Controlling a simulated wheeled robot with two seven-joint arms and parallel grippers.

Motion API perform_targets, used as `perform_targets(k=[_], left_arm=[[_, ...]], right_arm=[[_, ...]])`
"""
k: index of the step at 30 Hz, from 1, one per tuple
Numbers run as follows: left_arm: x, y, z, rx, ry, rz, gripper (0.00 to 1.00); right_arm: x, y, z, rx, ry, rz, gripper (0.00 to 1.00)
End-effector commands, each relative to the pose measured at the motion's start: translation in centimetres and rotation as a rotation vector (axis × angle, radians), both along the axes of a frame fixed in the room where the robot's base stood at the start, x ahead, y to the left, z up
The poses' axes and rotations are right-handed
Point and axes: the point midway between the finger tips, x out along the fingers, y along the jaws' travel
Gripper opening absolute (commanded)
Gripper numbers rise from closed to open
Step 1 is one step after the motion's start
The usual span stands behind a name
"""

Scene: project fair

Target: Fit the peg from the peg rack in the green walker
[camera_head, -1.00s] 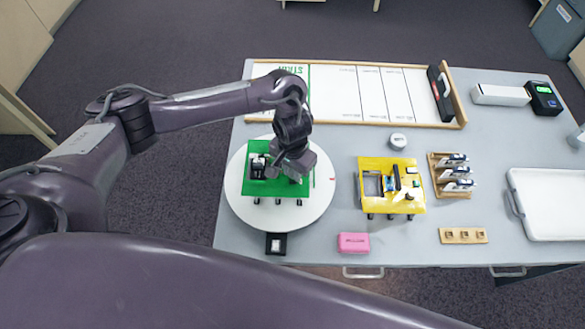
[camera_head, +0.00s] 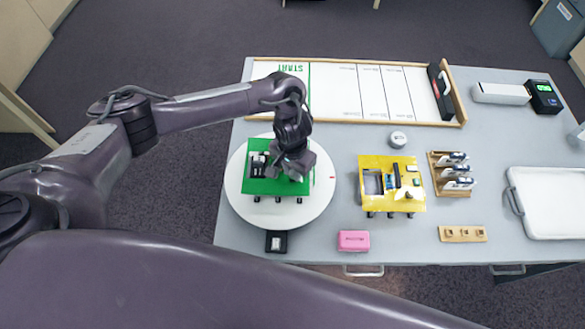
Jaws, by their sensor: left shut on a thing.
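The green walker (camera_head: 263,186) stands on a round white turntable (camera_head: 240,208) at the left of the table. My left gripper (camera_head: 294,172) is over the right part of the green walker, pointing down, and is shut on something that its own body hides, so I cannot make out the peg. I cannot tell whether the held thing touches the walker. The peg rack may be the small wooden block with several square holes (camera_head: 462,234) at the front right; no peg is clearly visible in it. My right gripper is not in view.
A yellow walker (camera_head: 376,162) stands right of the turntable. A wooden rack (camera_head: 447,189) with several small modules is beyond it. A pink block (camera_head: 353,240) and a black box (camera_head: 276,242) lie at the front edge. A white tray (camera_head: 560,178) is at far right.

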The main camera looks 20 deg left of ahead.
Motion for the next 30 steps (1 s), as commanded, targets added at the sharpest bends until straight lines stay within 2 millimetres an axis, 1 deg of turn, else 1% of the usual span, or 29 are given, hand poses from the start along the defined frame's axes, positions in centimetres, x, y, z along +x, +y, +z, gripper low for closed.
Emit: perform_targets(k=[15, 30], left_arm=[[-0.07, -0.01, -0.42, -0.001, 0.001, 0.001, 0.00], [-0.04, -0.02, -0.45, 0.000, 0.001, 0.000, 0.00]], right_arm=[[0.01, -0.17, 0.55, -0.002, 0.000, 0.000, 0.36], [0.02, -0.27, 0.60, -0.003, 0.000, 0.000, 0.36]])
